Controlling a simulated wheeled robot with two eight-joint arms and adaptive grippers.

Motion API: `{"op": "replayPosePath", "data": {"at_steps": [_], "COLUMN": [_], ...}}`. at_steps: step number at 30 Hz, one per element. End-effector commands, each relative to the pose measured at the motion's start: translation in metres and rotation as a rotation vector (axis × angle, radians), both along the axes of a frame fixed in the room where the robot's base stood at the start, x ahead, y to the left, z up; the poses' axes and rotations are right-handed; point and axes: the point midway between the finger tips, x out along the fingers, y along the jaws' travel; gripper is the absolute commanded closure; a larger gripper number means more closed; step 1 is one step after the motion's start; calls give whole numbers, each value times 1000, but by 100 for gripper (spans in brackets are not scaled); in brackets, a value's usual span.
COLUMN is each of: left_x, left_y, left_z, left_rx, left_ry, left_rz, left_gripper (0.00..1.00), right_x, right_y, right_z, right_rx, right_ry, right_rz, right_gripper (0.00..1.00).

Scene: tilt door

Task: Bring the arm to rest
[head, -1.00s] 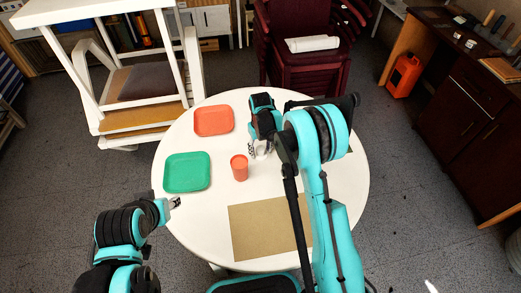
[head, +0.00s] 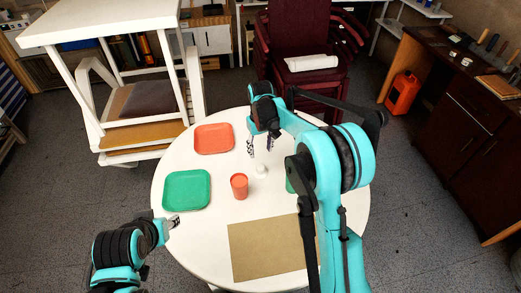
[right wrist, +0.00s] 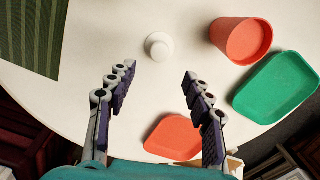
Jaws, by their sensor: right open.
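A small white round object (head: 261,172) stands on the round white table (head: 215,232), right of an orange cup (head: 239,186). My right gripper (head: 261,147) hangs open and empty above the table, beyond the white object in the head view. In the right wrist view its fingers (right wrist: 158,100) are spread wide with nothing between them, and the white object (right wrist: 159,46) lies ahead, clear of them. My left gripper (head: 173,221) is at the table's left edge; its jaws are too small to read.
An orange tray (head: 214,138) and a green tray (head: 186,190) lie on the left of the table, a brown mat (head: 262,250) at the front. A green striped mat (right wrist: 32,35) is partly hidden by my right arm in the head view. Stacked chairs (head: 305,35) stand behind the table.

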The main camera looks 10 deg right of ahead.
Motion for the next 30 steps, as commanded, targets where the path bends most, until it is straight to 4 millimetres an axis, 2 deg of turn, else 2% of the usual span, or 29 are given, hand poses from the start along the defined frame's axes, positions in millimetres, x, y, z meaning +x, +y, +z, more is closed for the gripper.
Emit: {"op": "replayPosePath", "data": {"at_steps": [9,11,14,17,21,25,30], "left_x": [0,0,0,0,0,0,0], "left_y": [0,0,0,0,0,0,0], "left_z": [0,0,0,0,0,0,0], "left_rx": [0,0,0,0,0,0,0], "left_ry": [0,0,0,0,0,0,0], "left_rz": [0,0,0,0,0,0,0], "left_gripper": [60,60,60,60,60,60,60], "right_x": [-2,-6,-20,-45,-89,-132,-190], "right_y": [-1,-2,-6,-12,-22,-29,-38], "right_z": [2,9,31,60,95,115,126], "right_rx": [0,2,4,10,19,30,45], "right_ry": [-4,-14,-51,-109,-203,-290,-403], "right_rz": [-2,-6,-21,-47,-86,-120,-167], "right_gripper": [48,48,48,48,48,48,48]}}
